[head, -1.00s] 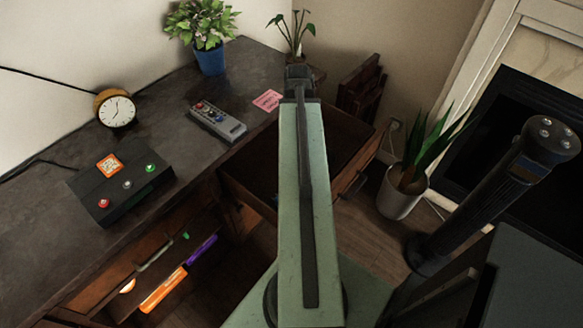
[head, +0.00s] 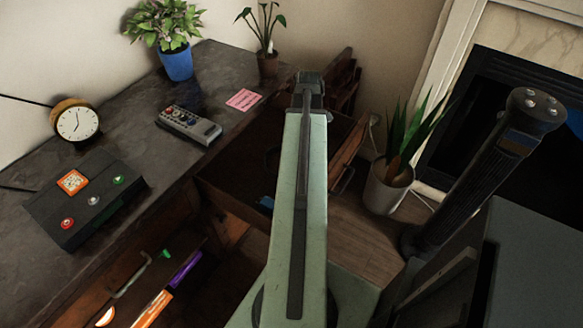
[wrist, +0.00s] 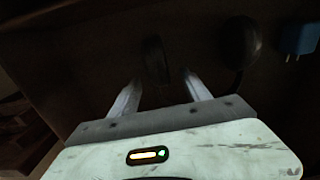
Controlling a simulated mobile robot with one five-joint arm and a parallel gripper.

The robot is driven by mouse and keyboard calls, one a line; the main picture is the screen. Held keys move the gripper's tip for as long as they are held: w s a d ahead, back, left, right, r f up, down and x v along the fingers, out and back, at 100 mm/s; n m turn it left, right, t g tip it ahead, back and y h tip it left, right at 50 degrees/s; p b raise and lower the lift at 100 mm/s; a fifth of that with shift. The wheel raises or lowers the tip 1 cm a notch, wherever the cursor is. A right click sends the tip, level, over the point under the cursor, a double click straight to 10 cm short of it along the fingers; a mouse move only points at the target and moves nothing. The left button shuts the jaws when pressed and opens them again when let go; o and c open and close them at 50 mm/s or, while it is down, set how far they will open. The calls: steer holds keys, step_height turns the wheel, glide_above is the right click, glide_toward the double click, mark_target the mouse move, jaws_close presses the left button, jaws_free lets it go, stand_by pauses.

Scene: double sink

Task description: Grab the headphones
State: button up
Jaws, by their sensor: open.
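In the wrist view, dark headphones (wrist: 238,44) lie in the dim open drawer. One rounded, cup-like part is at the right, and another dark part shows near the middle, between and just beyond my fingertips. The band joining them is too dark to make out. My gripper (wrist: 161,77) is open, its two pale fingers pointing down into the drawer, with nothing seen held between them. In the head view, my own arm hides the fingers and much of the drawer (head: 232,198).
A blue plug-like object (wrist: 298,37) lies right of the headphones. The desk holds a remote (head: 188,125), a clock (head: 76,122), a dark button box (head: 88,200), a pink note (head: 243,99) and plants. A lower drawer holds colourful items. A potted plant (head: 388,187) stands right of the drawer.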

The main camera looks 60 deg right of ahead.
step_height(320, 180, down, 4)
steer(key=shift+w+b, duration=0.15)
steer(key=shift+b, duration=1.05)
steer(key=shift+r, duration=0.1)
steer(key=shift+f, duration=0.2)
steer(key=c, duration=1)
jaws_close()
step_height(320, 180, up, 10)
steer(key=p, duration=1)
steer(key=shift+r+p, duration=0.15)
steer(key=shift+p, duration=0.15)
